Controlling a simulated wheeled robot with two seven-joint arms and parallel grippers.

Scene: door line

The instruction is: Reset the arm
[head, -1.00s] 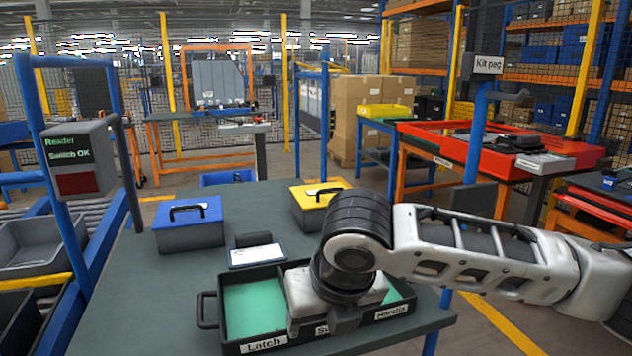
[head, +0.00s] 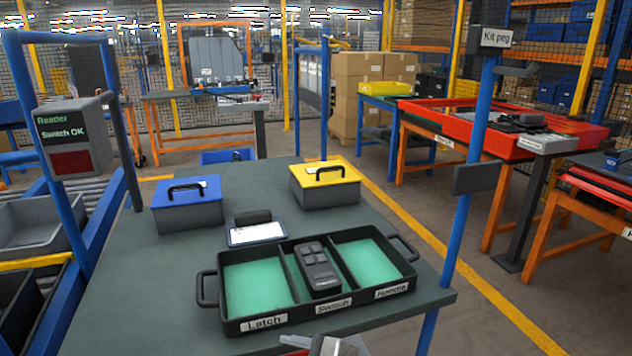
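A black tray (head: 262,325) with three green-lined compartments stands on the dark table. Its front labels read Latch, Switch and Handle. A dark grey switch with several buttons (head: 318,268) lies in the middle compartment, and its top end rests near the back wall. The Latch and Handle compartments are empty. A grey piece, likely of my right gripper (head: 328,346), just shows at the bottom edge, apart from the tray. My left gripper is not in view.
A blue-lidded box (head: 188,212), a yellow-lidded box (head: 325,187) and a white card holder (head: 257,233) stand behind the tray. A reader (head: 73,140) showing "Switch OK" is at left. A blue Kit peg post (head: 470,180) rises at the table's right side.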

